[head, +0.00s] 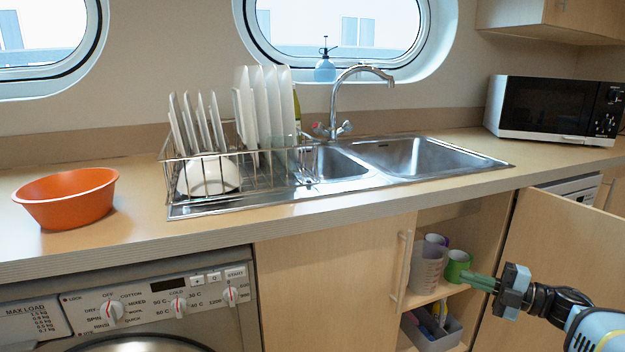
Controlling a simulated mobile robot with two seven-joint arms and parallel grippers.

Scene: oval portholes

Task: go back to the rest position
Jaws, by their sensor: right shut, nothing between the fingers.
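My right gripper (484,281) comes in from the lower right in the head view. Its greenish fingers are shut and empty, pointing left at the opening of the cupboard under the sink. The fingertips appear beside a green mug (457,266) on the cupboard shelf; I cannot tell whether they touch it. My left gripper is not in view.
The cupboard door (560,265) stands open around my right arm. A pale container (427,268) is on the shelf and a grey caddy (433,333) below. The counter holds an orange bowl (66,197), a dish rack (240,165), the sink (420,157) and a microwave (553,108).

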